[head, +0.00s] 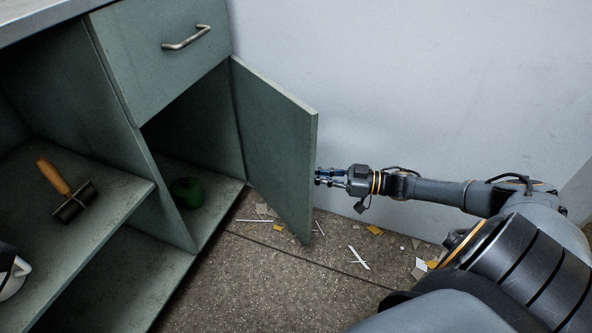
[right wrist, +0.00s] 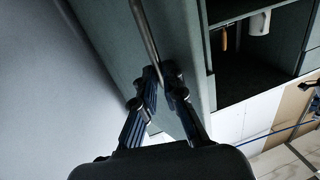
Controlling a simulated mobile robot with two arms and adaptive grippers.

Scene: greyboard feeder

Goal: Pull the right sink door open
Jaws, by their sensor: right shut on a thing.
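The right cabinet door (head: 278,150) is grey-green and stands swung wide open, its free edge out over the floor. In the right wrist view the door (right wrist: 105,35) fills the upper middle, with a slim metal bar handle (right wrist: 145,28) on its face. My right gripper (head: 321,177) is at the outer face of the door near its free edge. Its fingers (right wrist: 164,76) close around the bar handle. The handle is hidden behind the door in the head view. My left gripper is not in view.
A drawer (head: 160,50) above the opening is shut. A green round object (head: 187,193) sits inside the open compartment. A wooden-handled roller (head: 66,190) and a white mug (head: 12,272) are on the left shelf. Paper scraps (head: 358,257) litter the floor; a wall (head: 420,80) stands behind.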

